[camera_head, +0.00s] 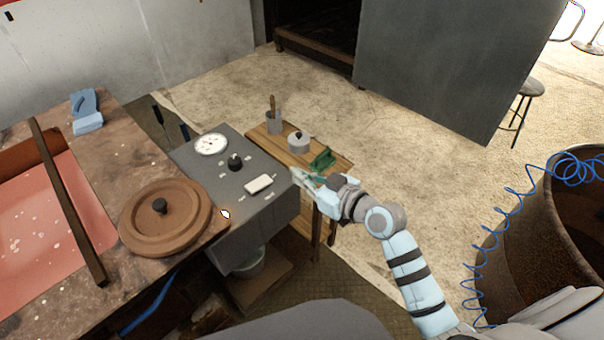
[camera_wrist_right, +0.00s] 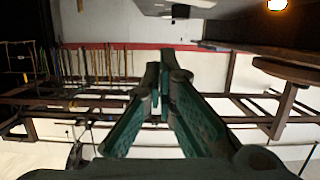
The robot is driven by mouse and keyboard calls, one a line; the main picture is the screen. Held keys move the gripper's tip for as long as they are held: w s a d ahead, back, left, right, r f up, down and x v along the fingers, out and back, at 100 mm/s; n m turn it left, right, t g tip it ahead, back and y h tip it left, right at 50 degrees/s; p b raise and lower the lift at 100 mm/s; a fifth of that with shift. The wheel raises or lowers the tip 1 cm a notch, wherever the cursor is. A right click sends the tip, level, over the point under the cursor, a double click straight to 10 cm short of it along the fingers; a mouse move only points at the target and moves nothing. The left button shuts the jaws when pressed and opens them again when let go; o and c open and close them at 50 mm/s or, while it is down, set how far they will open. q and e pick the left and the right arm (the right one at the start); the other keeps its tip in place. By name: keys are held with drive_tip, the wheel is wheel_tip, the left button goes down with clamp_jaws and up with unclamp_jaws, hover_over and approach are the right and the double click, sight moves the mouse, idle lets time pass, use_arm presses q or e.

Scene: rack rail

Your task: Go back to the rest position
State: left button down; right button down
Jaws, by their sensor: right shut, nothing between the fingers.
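My right gripper (camera_head: 305,180) is at the end of the pale blue arm that comes in from the lower right. It is near the right edge of the grey control box, beside the small wooden table; I cannot tell whether it touches either. In the right wrist view, the green fingers (camera_wrist_right: 163,75) meet at their tips with nothing between them. My left gripper does not show in either view.
The grey control box (camera_head: 225,185) carries a dial, a knob and a white switch. A round brown lid (camera_head: 185,225) lies on the workbench (camera_head: 110,120). The wooden table (camera_head: 270,138) holds a pot. A rusty barrel (camera_head: 520,240) with a blue coiled hose stands right. Open floor (camera_head: 430,170) lies beyond.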

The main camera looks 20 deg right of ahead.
idle(0.5)
drive_tip(key=s+d+f+m+g+h, duration=0.1)
drive_tip(key=s+d+f+m+h, duration=0.3)
drive_tip(key=f, duration=0.6)
drive_tip(key=w+d+f+m+g+h, duration=0.15)
drive_tip(key=d+f, duration=0.35)
drive_tip(key=f, duration=0.5)
drive_tip(key=s+d+f+g+h, duration=0.2)
drive_tip(key=s+d+f+g, duration=0.15)
drive_tip(key=s+f, duration=1.05)
drive_tip(key=s+f+g, duration=0.2)
drive_tip(key=s+f, duration=0.2)
drive_tip(key=s, duration=0.5)
drive_tip(key=s+a+f+g, duration=0.1)
drive_tip(key=s+f, duration=0.3)
drive_tip(key=s, duration=0.6)
drive_tip(key=s+a+f+g, duration=0.1)
drive_tip(key=s+f+g, duration=0.2)
drive_tip(key=s, duration=0.6)
drive_tip(key=shift+s+a+f, duration=0.25)
drive_tip(key=shift+s+f, duration=0.1)
drive_tip(key=shift+f, duration=0.15)
